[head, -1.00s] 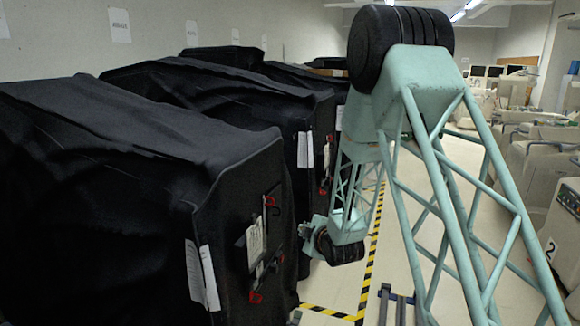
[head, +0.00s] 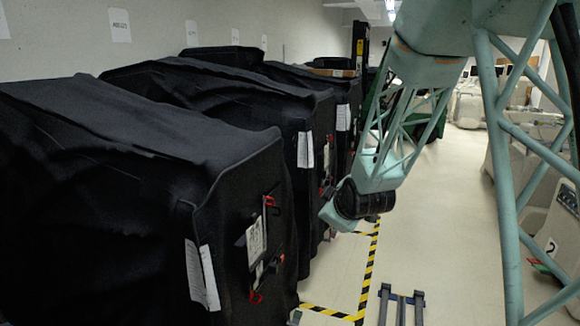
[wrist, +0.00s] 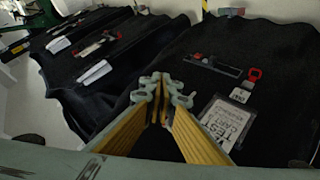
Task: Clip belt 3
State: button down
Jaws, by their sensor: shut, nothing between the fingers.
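Black covered carts stand in a row; the nearest (head: 110,130) fills the left of the head view. Its front has a red clip (head: 269,201) near the top and another red piece (head: 256,297) low down. In the wrist view, a black-covered cart front bears a dark strap (wrist: 215,66) with a red piece (wrist: 198,57) at one end and a red clip (wrist: 254,75) at the other. Which belt is number 3 cannot be told. My gripper (wrist: 163,88) is shut and empty, in front of the covers. In the head view its fingertips cannot be made out.
A "TEST CART" label (wrist: 226,122) lies on the cover below the strap. More covered carts (head: 230,100) stand behind. Yellow-black tape (head: 368,270) marks the floor. The aisle (head: 440,210) is open; light equipment (head: 540,225) lines the right.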

jog(key=s+d+r+m+g, duration=0.15)
jog(key=s+r, duration=0.25)
jog(key=s, duration=0.5)
jog(key=s+d+r+m+g+h, duration=0.1)
jog(key=s+d+r+m, duration=0.25)
jog(key=s, duration=0.45)
jog(key=s+d+r+m+g, duration=0.1)
jog(key=s+d+r, duration=0.1)
jog(key=s+r, duration=0.5)
jog(key=s+d+m+g, duration=0.2)
jog(key=s+m, duration=0.3)
jog(key=s, duration=2.7)
jog(key=shift+s+d+m+g+h, duration=0.3)
jog(key=shift+m+g, duration=0.1)
jog(key=shift+g, duration=0.15)
jog(key=shift+w, duration=0.2)
